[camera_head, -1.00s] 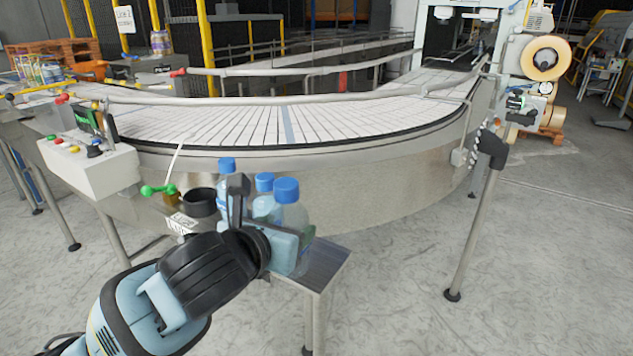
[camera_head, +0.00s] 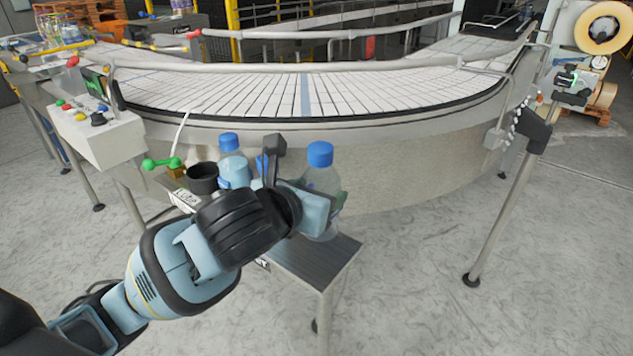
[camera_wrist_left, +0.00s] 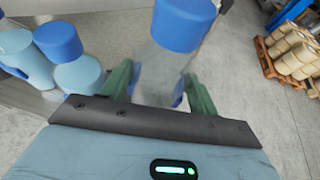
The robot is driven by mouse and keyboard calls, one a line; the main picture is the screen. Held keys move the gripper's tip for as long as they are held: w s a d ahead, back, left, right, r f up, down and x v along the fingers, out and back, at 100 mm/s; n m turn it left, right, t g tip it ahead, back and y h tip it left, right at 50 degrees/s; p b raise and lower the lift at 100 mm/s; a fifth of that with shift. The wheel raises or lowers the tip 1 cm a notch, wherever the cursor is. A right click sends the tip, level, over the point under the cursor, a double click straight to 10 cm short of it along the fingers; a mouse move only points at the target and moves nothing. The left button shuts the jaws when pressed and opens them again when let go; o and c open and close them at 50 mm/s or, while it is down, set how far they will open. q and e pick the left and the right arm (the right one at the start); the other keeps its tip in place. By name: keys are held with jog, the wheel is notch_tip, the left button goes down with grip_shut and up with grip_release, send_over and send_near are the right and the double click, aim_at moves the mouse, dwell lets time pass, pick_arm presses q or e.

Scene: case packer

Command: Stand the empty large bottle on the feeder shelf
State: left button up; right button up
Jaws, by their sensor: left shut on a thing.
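The held large bottle (camera_head: 322,182) is clear with a blue cap and looks empty and upright. My left gripper (camera_head: 318,205) is shut on its body. In the left wrist view the bottle (camera_wrist_left: 165,65) stands between the green fingers of my left gripper (camera_wrist_left: 160,90). The feeder shelf (camera_head: 325,262) is the small dark-topped stand below and behind my wrist. Whether the bottle's base touches the shelf cannot be told. Two more blue-capped bottles, one at the left (camera_head: 231,165) and one mostly hidden behind my gripper, stand left of the held one. My right gripper is not in view.
A black cup (camera_head: 202,178) and a green-knobbed handle (camera_head: 162,163) sit left of the bottles. The curved conveyor (camera_head: 300,95) with its metal side runs close behind the shelf. Its support leg (camera_head: 497,215) stands at the right. The floor right of the shelf is clear.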

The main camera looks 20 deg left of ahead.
pick_arm(q)
jog(key=shift+f, duration=2.35)
jog(key=shift+f, duration=0.4)
jog(key=o, duration=1.1)
jog(key=shift+o, duration=0.2)
